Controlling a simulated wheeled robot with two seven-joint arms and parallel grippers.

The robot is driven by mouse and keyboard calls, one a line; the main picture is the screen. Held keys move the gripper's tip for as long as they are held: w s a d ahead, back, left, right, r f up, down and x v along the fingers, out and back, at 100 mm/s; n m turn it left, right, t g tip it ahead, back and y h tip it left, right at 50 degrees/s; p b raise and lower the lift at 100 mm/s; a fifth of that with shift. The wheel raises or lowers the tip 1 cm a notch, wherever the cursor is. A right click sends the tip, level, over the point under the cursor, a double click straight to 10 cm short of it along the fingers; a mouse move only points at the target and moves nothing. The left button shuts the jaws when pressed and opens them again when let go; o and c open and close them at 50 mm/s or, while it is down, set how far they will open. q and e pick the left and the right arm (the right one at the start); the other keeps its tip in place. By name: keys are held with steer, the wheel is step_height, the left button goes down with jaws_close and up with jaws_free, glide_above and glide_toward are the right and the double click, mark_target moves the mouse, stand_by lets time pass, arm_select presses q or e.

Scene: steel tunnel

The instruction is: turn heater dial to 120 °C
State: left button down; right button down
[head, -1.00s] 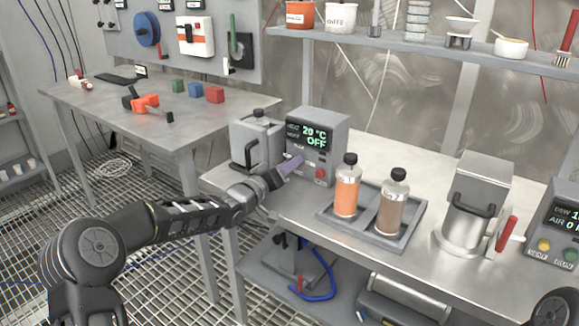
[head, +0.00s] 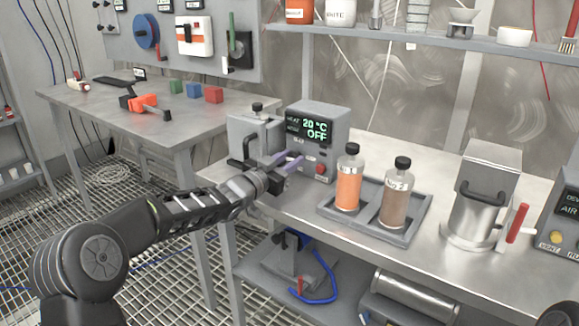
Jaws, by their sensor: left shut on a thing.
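The heater (head: 336,118) is a grey box at the back left of the steel bench. Its green display (head: 313,129) reads 20 °C and OFF. A red button (head: 320,168) sits low on its front. My left gripper (head: 291,161), with purple fingers, is at the lower left of the heater's front panel. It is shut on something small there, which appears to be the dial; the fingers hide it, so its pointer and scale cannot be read.
A grey lidded unit (head: 241,128) with a black handle stands left of the heater. A tray (head: 408,233) holds an orange bottle (head: 349,187) and a brown bottle (head: 395,204) to the right. Farther right stands a metal canister (head: 470,222) with a red-handled lever.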

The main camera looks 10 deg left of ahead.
arm_select(q)
steer(key=m+b, duration=0.1)
steer(key=m, duration=0.1)
steer(key=shift+f+m+b, duration=0.2)
steer(key=shift+m+b, duration=0.1)
steer(key=shift+m, duration=0.1)
steer(key=m+b, duration=0.3)
steer(key=m, duration=0.3)
steer(key=shift+d, duration=0.1)
steer(key=m+b, duration=0.3)
steer(key=m, duration=0.2)
steer(key=shift+f+m, duration=0.1)
steer(key=shift+m, duration=0.2)
steer(key=shift+m+b, duration=0.85)
steer(key=shift+m, duration=0.65)
arm_select(e)
step_height(320, 180, down, 10)
steer(key=w+d, duration=0.1)
steer(key=w, duration=0.1)
steer(key=shift+d+t, duration=0.3)
steer(key=shift+d, duration=0.05)
steer(key=shift+r, duration=0.1)
arm_select(q)
steer(key=c, duration=1.1)
jaws_free()
steer(key=shift+o, duration=0.2)
steer(key=shift+s, duration=0.1)
steer(key=shift+v, duration=3.85)
